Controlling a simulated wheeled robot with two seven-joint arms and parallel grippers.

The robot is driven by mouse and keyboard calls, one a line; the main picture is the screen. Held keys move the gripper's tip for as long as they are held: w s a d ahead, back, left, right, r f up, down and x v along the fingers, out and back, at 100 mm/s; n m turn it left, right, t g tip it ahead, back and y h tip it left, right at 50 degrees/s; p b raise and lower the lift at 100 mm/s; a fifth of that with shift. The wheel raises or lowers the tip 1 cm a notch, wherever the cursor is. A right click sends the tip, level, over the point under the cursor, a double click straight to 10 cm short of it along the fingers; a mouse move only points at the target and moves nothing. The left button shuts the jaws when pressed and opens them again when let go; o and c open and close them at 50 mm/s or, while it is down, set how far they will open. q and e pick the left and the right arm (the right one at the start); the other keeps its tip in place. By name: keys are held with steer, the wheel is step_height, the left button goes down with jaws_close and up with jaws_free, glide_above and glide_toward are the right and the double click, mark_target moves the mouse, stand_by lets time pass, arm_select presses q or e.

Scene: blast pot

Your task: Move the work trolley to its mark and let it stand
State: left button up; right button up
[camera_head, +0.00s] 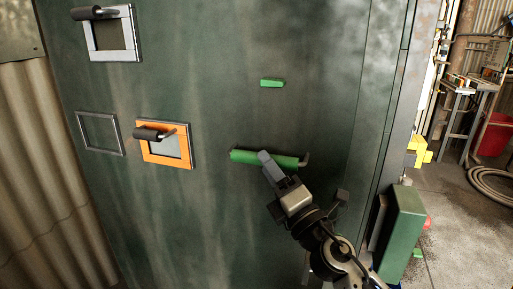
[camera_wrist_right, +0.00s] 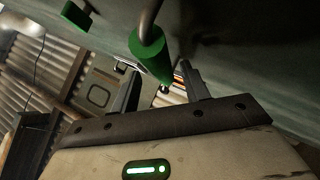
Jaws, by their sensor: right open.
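A green bar handle (camera_head: 245,156) is fixed across a dark green metal panel (camera_head: 220,60) in the head view. My right gripper (camera_head: 269,163) is at the handle's middle, one finger overlapping it in the picture. In the right wrist view the green handle (camera_wrist_right: 150,50) shows between the two spread fingers of my right gripper (camera_wrist_right: 160,78). The fingers are open and not closed on it; I cannot tell whether they touch it. My left gripper is not in view. I cannot make out a work trolley or a floor mark for certain.
An orange-framed hatch (camera_head: 187,162) and a grey-framed one (camera_head: 130,32) carry dark handles on the left. A small green block (camera_head: 272,83) sits above the bar. At right are a green box (camera_head: 404,225), a stand (camera_head: 457,88), a red bin (camera_head: 494,136), a coiled hose (camera_head: 490,184) and open floor.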

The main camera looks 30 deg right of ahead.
steer(key=x, duration=0.2)
steer(key=shift+w+r+p, duration=0.1)
steer(key=shift+w+p, duration=0.2)
steer(key=shift+p, duration=0.05)
steer(key=shift+w, duration=0.4)
jaws_close()
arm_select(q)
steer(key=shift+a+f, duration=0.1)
arm_select(e)
steer(key=shift+w, duration=0.1)
